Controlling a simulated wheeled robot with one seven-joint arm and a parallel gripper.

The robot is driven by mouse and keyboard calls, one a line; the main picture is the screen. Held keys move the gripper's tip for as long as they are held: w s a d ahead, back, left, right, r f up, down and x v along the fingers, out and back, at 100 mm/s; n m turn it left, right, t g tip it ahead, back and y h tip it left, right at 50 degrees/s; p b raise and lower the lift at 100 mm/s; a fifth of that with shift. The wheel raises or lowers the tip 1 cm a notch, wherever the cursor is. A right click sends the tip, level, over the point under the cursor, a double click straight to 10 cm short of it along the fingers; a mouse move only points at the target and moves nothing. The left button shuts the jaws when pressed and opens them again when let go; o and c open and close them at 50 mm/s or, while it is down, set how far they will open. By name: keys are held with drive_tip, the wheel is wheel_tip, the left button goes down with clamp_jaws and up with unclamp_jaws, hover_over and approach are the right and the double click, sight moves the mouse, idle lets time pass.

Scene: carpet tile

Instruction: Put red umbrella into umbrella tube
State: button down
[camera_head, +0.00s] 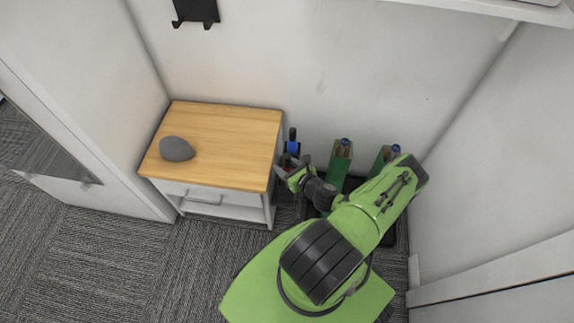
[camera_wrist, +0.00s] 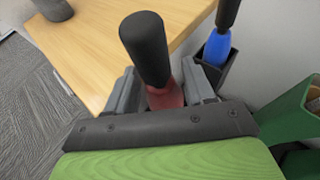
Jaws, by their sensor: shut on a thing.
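My gripper (camera_wrist: 175,95) is shut on the red umbrella (camera_wrist: 166,97), close below its black handle (camera_wrist: 145,48). The umbrella's handle points up and its red part goes down between the fingers; its lower end is hidden. The dark umbrella tube (camera_wrist: 236,70) stands just beyond the gripper in the wrist view, with a blue umbrella (camera_wrist: 217,47) in it. In the head view my gripper (camera_head: 290,172) is beside the wooden-topped cabinet, close to the blue umbrella (camera_head: 292,142). I cannot tell whether the red umbrella's lower end is inside the tube.
The cabinet (camera_head: 225,135) stands left of my gripper, with a grey stone-like object (camera_head: 177,149) on top. Green containers (camera_head: 340,158) with bottles stand to the right on a dark tray (camera_head: 389,238). White walls close in the back and right. Carpet (camera_head: 110,250) is clear at front left.

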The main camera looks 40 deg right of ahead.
drive_tip(key=shift+f, duration=1.4)
drive_tip(key=shift+c, duration=1.6)
unclamp_jaws()
drive_tip(key=shift+s, duration=0.1)
drive_tip(key=p+v, duration=0.5)
drive_tip(key=v, duration=1)
drive_tip(key=shift+s+r, duration=0.2)
drive_tip(key=shift+s, duration=0.05)
drive_tip(key=shift+a, duration=0.15)
